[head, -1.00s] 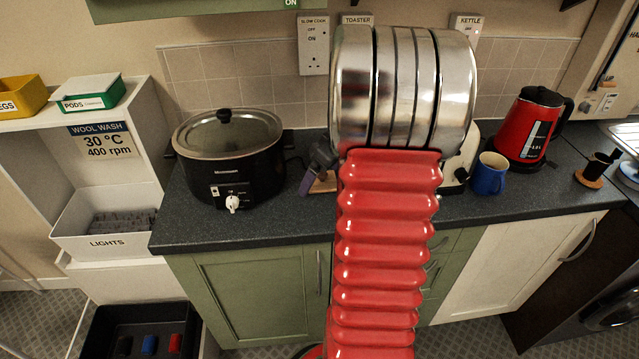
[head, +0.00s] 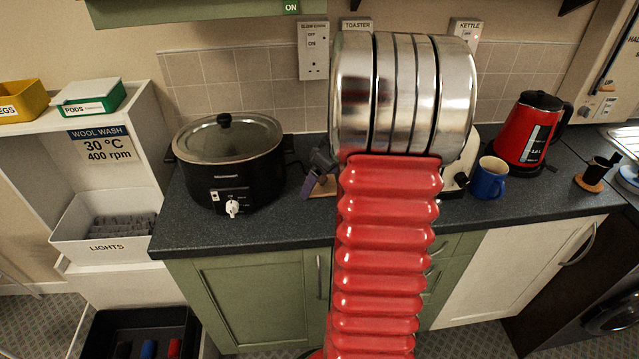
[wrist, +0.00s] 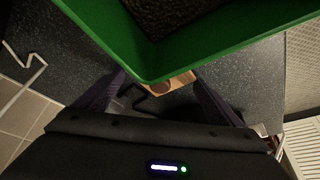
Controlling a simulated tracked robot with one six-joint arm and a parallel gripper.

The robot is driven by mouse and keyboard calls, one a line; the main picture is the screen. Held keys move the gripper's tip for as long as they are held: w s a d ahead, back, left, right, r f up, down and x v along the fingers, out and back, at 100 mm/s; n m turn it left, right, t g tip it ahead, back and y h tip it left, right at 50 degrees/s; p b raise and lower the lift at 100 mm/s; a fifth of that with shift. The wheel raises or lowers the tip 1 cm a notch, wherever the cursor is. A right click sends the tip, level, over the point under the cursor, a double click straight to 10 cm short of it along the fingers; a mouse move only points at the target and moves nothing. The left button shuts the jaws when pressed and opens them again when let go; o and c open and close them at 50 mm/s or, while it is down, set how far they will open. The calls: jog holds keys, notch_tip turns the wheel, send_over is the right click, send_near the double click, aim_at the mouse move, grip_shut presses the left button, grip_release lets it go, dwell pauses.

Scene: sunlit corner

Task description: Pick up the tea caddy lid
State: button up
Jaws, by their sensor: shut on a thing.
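A green piece with raised walls and a dark, speckled inside, which I take for the tea caddy lid (wrist: 215,56), fills the top of the wrist view, one corner toward me. My gripper (wrist: 162,82) is shut on it. The two dark purple fingers stand apart, and their tips are hidden behind the green edge. In the head view my gripper (head: 316,174) is low over the counter, left of my arm. The green piece is hidden there. I cannot see the contact itself.
A small wooden board (head: 321,188) lies on the dark counter (head: 270,225) by my gripper. A black slow cooker (head: 238,165) stands to the left. To the right are a blue mug (head: 487,179) and a red kettle (head: 523,135).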

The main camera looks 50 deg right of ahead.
aim_at(322, 177)
notch_tip(322, 177, up, 10)
jog(key=shift+f, duration=0.1)
dwell(0.4)
dwell(0.5)
